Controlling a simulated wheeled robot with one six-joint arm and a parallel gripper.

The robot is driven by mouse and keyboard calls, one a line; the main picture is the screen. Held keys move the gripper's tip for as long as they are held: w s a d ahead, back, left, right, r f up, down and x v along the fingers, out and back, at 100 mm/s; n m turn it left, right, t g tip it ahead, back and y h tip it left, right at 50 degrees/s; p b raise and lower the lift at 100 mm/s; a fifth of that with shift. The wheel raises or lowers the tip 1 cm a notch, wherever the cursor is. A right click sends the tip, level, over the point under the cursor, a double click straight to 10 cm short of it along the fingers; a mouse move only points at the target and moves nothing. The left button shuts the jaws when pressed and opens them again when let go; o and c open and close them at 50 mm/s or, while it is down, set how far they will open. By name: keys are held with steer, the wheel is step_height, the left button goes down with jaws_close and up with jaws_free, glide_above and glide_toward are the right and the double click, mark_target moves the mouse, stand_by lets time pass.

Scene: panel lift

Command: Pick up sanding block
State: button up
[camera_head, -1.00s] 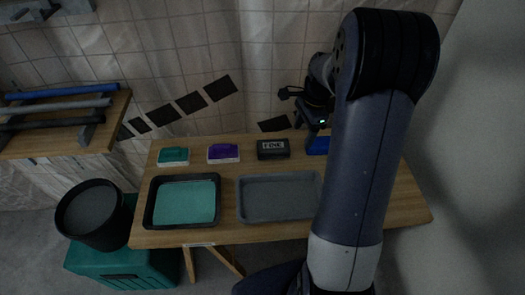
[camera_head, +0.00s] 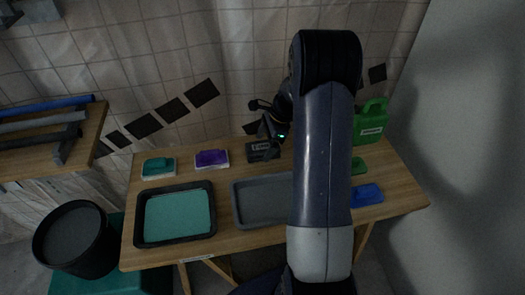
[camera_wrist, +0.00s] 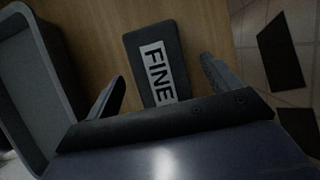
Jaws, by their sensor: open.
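The dark grey sanding block (camera_head: 262,151) lies on the wooden table behind the grey tray. In the wrist view the block (camera_wrist: 156,62) carries a white label reading FINE. My gripper (camera_head: 270,131) is over the block in the head view and partly hides it. In the wrist view my gripper (camera_wrist: 165,85) is open, with one finger on each side of the block's near end. The block lies between the fingers, with gaps on both sides, and neither finger visibly touches it. The block's nearest end is hidden by the gripper body.
The grey tray (camera_head: 236,205) is in front of the block and close to the left finger in the wrist view. A teal-filled black tray (camera_head: 174,239), teal block (camera_head: 158,167) and purple block (camera_head: 211,158) are to the left. A green jug (camera_head: 370,125) and blue item (camera_head: 367,195) are right.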

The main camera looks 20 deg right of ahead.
mark_target(262, 147)
steer(key=shift+x, duration=0.8)
steer(key=shift+f, duration=0.25)
steer(key=c, duration=1.2)
steer(key=shift+o, duration=0.2)
step_height(262, 147, up, 11)
steer(key=shift+f+p, duration=0.2)
steer(key=shift+p, duration=0.25)
steer(key=o, duration=0.6)
steer(key=shift+c, duration=0.2)
steer(key=c, duration=0.4)
steer(key=shift+a+f, duration=0.1)
